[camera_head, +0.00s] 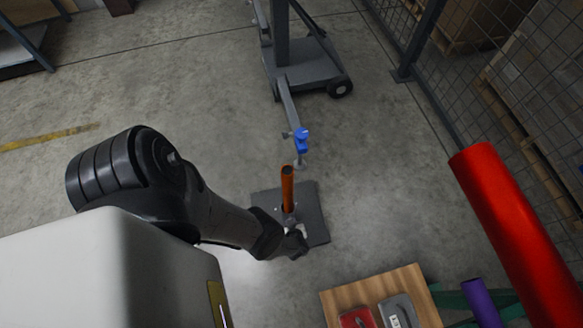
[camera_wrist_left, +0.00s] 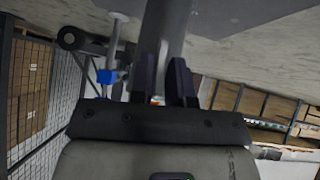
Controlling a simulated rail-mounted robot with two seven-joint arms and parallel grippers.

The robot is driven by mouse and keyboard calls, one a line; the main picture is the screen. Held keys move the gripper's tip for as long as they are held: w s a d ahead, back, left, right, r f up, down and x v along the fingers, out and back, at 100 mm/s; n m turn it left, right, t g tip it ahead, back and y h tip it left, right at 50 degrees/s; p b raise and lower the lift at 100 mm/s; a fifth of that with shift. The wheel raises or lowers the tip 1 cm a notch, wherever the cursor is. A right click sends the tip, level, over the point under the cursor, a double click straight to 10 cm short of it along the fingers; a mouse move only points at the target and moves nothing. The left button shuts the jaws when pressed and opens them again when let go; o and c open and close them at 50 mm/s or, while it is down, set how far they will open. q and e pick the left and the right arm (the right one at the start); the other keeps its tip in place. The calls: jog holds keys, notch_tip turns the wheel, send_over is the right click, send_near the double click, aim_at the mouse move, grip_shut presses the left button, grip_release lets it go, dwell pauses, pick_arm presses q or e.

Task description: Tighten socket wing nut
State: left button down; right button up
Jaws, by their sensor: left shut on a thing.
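An orange tube (camera_head: 288,186) stands upright in a grey socket on a dark square base plate (camera_head: 317,222) on the floor. My left gripper (camera_head: 297,234) is low at the near side of the socket. In the left wrist view, my left gripper (camera_wrist_left: 167,75) has its two dark fingers close together in front of the grey socket post (camera_wrist_left: 168,25). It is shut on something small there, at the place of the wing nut. The wing nut itself is hidden by the fingers. My right gripper is not in view.
A wooden tabletop (camera_head: 407,277) carries red and grey items. A red cylinder (camera_head: 515,230) and a purple one (camera_head: 481,302) are at right. Mesh fencing (camera_head: 470,60) stands behind.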

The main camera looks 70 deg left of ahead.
pick_arm(q)
jog(key=c, duration=1.2)
grip_release()
jog(key=shift+a, duration=0.1)
jog(key=shift+c, duration=0.2)
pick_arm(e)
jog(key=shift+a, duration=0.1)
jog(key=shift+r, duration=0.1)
